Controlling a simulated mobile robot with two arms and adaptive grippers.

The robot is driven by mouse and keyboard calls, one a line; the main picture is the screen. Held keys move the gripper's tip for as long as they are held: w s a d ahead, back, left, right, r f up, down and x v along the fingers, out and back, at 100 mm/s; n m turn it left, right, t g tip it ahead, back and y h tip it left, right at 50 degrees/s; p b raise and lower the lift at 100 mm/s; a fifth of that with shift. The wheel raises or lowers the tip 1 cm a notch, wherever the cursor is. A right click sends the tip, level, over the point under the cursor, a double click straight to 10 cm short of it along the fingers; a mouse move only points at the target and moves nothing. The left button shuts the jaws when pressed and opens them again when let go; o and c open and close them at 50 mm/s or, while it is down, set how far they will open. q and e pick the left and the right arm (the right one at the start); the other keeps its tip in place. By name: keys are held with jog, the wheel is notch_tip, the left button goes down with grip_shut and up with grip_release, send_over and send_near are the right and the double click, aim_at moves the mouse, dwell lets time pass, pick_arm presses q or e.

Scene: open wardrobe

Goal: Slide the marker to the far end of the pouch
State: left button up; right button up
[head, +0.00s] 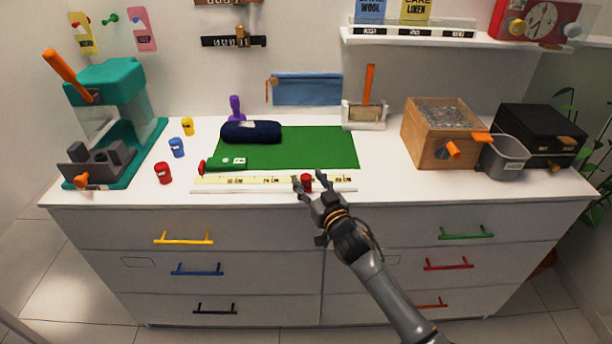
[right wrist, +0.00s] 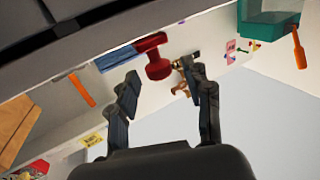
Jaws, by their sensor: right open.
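A small red knob-like marker (head: 306,182) sits at the right part of a pale ruler strip (head: 245,181) along the dresser's front edge. My right gripper (head: 307,187) is open at the marker, its fingers spread on either side; I cannot tell whether they touch it. In the right wrist view the red marker (right wrist: 157,66) shows between and beyond the open fingers (right wrist: 168,88). A navy roll-shaped pouch (head: 250,131) lies on the green mat (head: 310,148). A flat blue pouch (head: 307,89) hangs on the wall, with a tan tab at its left end. My left gripper is out of view.
A teal machine (head: 112,85) and several small coloured jars stand at left. A wooden box (head: 430,138), grey bin (head: 503,158) and black case (head: 541,134) stand at right. A brush holder (head: 364,115) stands behind the mat. Drawers with coloured handles are below.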

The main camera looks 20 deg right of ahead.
jog(key=shift+w+a, duration=0.15)
jog(key=shift+w, duration=0.95)
grip_shut()
jog(key=shift+f, duration=0.1)
